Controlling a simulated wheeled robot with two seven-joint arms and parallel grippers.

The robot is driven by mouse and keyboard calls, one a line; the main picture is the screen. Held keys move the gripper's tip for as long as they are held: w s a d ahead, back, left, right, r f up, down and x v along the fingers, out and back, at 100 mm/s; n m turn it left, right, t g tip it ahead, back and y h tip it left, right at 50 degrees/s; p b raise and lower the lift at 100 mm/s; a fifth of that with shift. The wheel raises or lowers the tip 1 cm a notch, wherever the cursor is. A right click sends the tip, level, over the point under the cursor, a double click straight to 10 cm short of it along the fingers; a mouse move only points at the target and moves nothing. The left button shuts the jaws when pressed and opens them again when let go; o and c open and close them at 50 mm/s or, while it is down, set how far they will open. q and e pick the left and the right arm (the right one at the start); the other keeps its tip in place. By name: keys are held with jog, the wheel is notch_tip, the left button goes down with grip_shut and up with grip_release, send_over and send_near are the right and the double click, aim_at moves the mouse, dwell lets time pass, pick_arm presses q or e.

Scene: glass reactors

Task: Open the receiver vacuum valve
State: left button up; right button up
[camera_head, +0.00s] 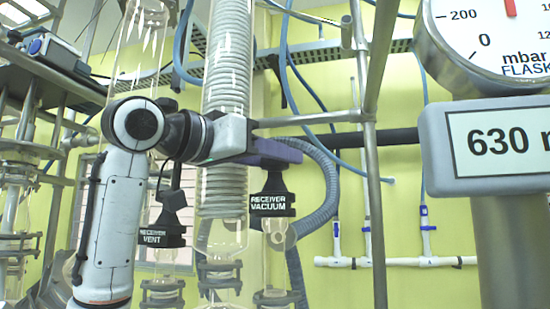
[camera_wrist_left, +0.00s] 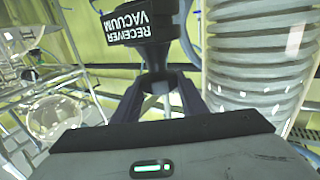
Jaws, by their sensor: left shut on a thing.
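The receiver vacuum valve is a black knob with a white-lettered "RECEIVER VACUUM" collar (camera_head: 272,204), at the centre of the head view. In the left wrist view its collar (camera_wrist_left: 142,26) appears upside down at the top. My left gripper (camera_head: 278,156) reaches in from the left at the knob's top. Its two dark fingers (camera_wrist_left: 160,98) stand on either side of the valve's black stem and are shut on it. The fingers partly hide the top of the knob. My right gripper is in neither view.
The receiver vent valve (camera_head: 162,236) hangs to the left, below my arm. A glass column with a coil (camera_head: 227,70) stands close behind my wrist. A metal post (camera_head: 374,200) and a 630 display (camera_head: 505,142) stand to the right.

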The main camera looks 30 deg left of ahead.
pick_arm(q)
jog(key=n+y, duration=0.2)
jog(key=y, duration=0.1)
jog(key=n+y, duration=0.1)
jog(key=y, duration=0.1)
jog(key=shift+d+n+t+y, duration=0.1)
jog(key=shift+n+t+y, duration=0.2)
jog(key=shift+n+y, duration=0.1)
jog(key=n+g+y, duration=0.1)
jog(key=n+y, duration=0.1)
jog(key=y, duration=0.2)
jog(key=n+g+y, duration=0.1)
jog(key=n+y, duration=0.2)
jog(key=y, duration=0.1)
jog(key=shift+g, duration=0.3)
jog(key=n+g+y, duration=0.5)
jog(key=shift+y, duration=0.3)
jog(key=shift+n+g+y, duration=1.2)
jog(key=shift+n+g, duration=0.7)
jog(key=shift+g, duration=0.7)
jog(key=shift+n+g, duration=0.4)
jog(key=shift+g, duration=0.2)
jog(key=o, duration=0.8)
